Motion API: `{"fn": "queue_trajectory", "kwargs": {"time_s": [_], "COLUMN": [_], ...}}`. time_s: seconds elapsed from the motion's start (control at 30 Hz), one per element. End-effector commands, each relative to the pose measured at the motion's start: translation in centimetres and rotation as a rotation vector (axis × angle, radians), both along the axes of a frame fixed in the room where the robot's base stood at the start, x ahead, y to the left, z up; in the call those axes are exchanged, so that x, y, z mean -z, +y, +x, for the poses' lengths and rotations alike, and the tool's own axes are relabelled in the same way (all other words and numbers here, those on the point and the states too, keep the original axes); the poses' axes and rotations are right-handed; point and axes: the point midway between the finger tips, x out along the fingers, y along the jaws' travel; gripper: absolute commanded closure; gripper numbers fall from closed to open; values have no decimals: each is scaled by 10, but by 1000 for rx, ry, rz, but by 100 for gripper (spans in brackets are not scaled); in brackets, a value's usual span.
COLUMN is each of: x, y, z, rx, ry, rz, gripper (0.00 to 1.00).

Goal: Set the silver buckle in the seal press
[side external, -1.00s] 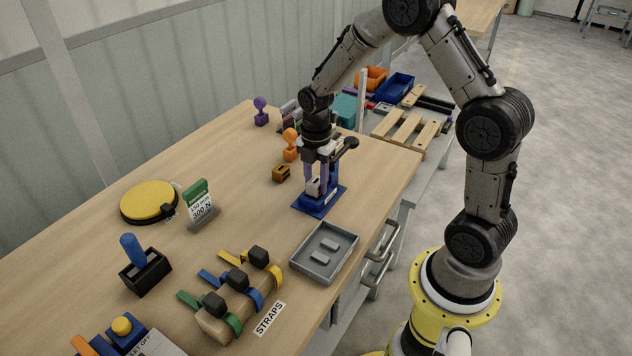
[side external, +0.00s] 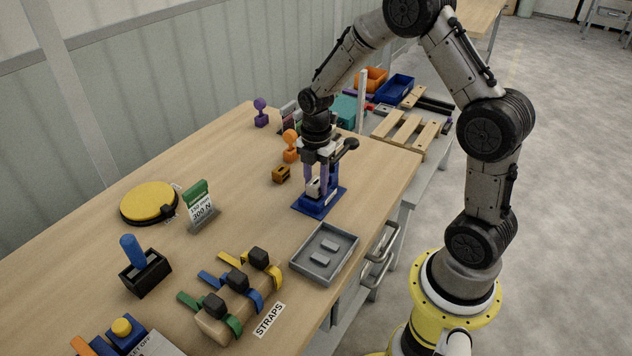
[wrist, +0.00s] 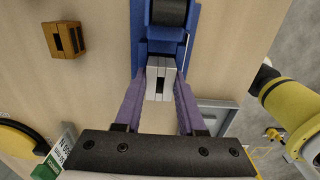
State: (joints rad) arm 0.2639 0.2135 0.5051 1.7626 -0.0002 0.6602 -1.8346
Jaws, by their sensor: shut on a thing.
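The silver buckle (wrist: 160,78) is a small pale block with a dark slot. My gripper (wrist: 160,92) has purple fingers, shut on the buckle's two sides. The seal press (wrist: 150,35) is blue with a dark cylinder above its bed; the buckle is at its near end. In the side view the buckle (side external: 313,186) shows low over the blue base of the press (side external: 318,204), between the fingers of my gripper (side external: 317,184). I cannot tell whether the buckle rests on the press or hangs just above it.
A brown buckle (side external: 281,174) and an orange stamp-like piece (side external: 291,146) stand left of the press. A grey tray (side external: 324,252) with silver pieces lies in front. A strap holder (side external: 238,297), a sign (side external: 199,203) and a yellow disc (side external: 149,201) are farther left.

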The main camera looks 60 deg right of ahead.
Motion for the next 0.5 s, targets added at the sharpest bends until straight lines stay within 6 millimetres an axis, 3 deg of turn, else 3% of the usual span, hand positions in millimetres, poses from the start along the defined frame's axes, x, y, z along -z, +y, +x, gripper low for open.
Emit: {"fn": "queue_trajectory", "kwargs": {"time_s": [0.5], "x": [4], "y": [0], "z": [0], "rx": [0], "ry": [0], "rz": [0], "gripper": [100]}}
